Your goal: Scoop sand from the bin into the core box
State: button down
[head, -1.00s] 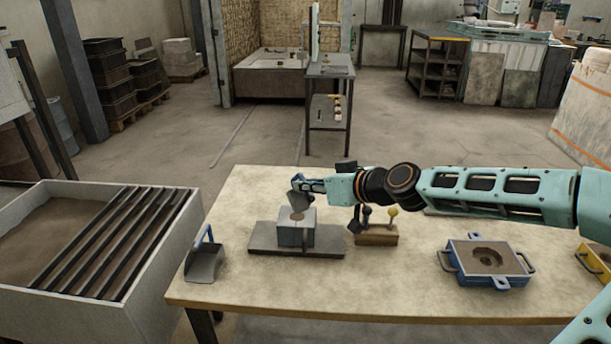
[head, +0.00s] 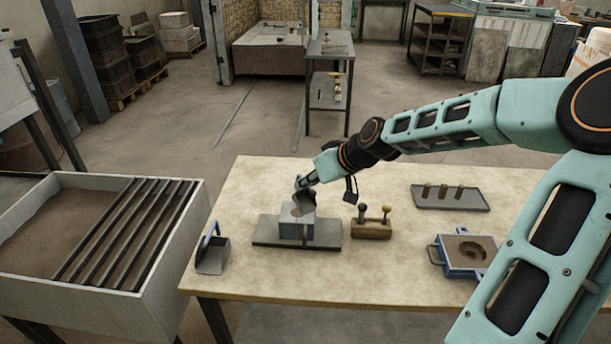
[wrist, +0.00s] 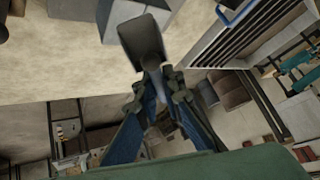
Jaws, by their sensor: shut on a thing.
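The sand bin (head: 168,268) stands at the left, with brown sand (head: 60,228) inside and dark bars across its right part. The core box (head: 290,228), a small grey-blue block, sits on a dark plate (head: 262,240) on the table. My gripper (head: 310,180) is shut on the handle of a grey scoop (head: 303,204). The scoop is tilted steeply, its bowl down at the core box's top, hiding the opening. The scoop also shows in the wrist view (wrist: 143,38), beside the core box (wrist: 135,12). I cannot tell whether sand is in it or whether it touches.
A blue-handled dustpan (head: 212,256) lies left of the plate. A wooden stand with knobbed tools (head: 371,228) is close on the right. Farther right are a blue mould box (head: 462,262) and a tray with pins (head: 450,200). The table front is clear.

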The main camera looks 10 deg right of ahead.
jog(key=shift+a+r+g+h+p, duration=0.1)
jog(key=shift+r+g+h+p, duration=0.2)
jog(key=shift+g+p, duration=0.5)
jog(key=shift+r+g+h+p, duration=0.3)
jog(key=shift+g+p, duration=0.4)
jog(key=shift+p, duration=0.15)
jog(key=shift+f+p, duration=0.15)
jog(key=shift+p, duration=0.15)
jog(key=shift+g, duration=0.3)
jog(key=shift+s, duration=0.1)
jog(key=shift+s+a+f, duration=0.1)
jog(key=shift+s, duration=0.2)
jog(key=s+a+f+m+p, duration=0.1)
jog(key=s, duration=0.5)
jog(key=s+a+f+m+t+h+p, duration=0.1)
jog(key=s+f+m, duration=0.1)
jog(key=s, duration=0.4)
jog(key=shift+s+f+m, duration=0.2)
jog(key=shift+s+m, duration=0.1)
jog(key=shift+s, duration=0.1)
jog(key=shift+w, duration=0.15)
